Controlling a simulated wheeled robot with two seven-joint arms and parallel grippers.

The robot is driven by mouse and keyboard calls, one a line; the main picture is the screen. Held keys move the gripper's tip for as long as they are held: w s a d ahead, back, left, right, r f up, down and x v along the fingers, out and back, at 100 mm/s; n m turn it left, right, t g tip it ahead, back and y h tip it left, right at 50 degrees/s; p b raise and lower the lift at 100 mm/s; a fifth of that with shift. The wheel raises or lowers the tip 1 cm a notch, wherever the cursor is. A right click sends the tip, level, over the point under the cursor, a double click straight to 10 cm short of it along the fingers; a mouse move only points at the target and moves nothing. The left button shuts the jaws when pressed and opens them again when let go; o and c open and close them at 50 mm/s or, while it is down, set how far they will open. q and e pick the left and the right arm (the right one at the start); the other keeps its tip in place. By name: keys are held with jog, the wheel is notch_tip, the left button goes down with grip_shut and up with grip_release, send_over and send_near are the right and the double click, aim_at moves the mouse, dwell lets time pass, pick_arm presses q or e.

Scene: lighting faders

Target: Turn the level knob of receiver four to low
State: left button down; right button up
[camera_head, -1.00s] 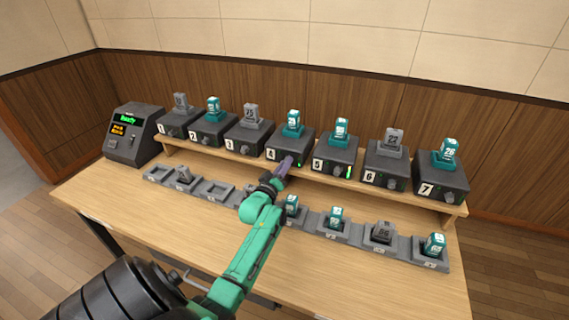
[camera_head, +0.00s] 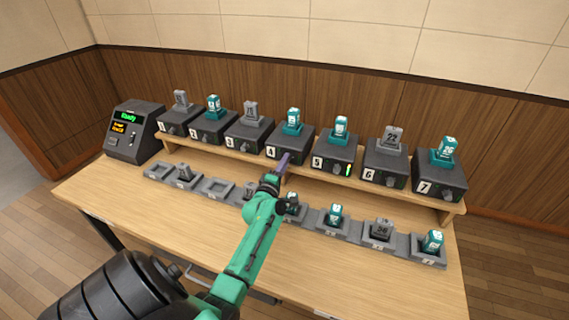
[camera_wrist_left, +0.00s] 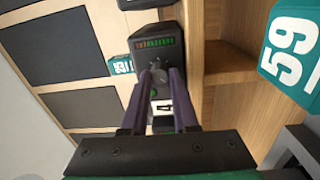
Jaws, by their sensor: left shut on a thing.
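Receiver four (camera_head: 277,148) is a dark box with a teal pack (camera_head: 292,121) on top, in the middle of the raised shelf. In the left wrist view its front shows the number 4 (camera_wrist_left: 165,107) and a row of orange-to-green level bars (camera_wrist_left: 156,43). My left gripper (camera_head: 285,161) reaches the front of this box, and its purple fingers (camera_wrist_left: 161,77) are shut on the grey level knob (camera_wrist_left: 160,76). The fingers hide much of the knob, so its exact setting is hard to read. My right gripper is not in view.
Other numbered receivers flank it closely, including receiver five (camera_head: 333,156) and receiver three (camera_head: 246,136). A row of grey charging trays (camera_head: 333,228) lies below on the wooden table (camera_head: 160,222). A console (camera_head: 133,131) with a lit screen stands at the left.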

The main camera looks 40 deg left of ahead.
pick_arm(q)
jog(key=shift+r+n, duration=0.1)
jog(key=shift+n, duration=0.3)
jog(key=c, duration=0.7)
grip_release()
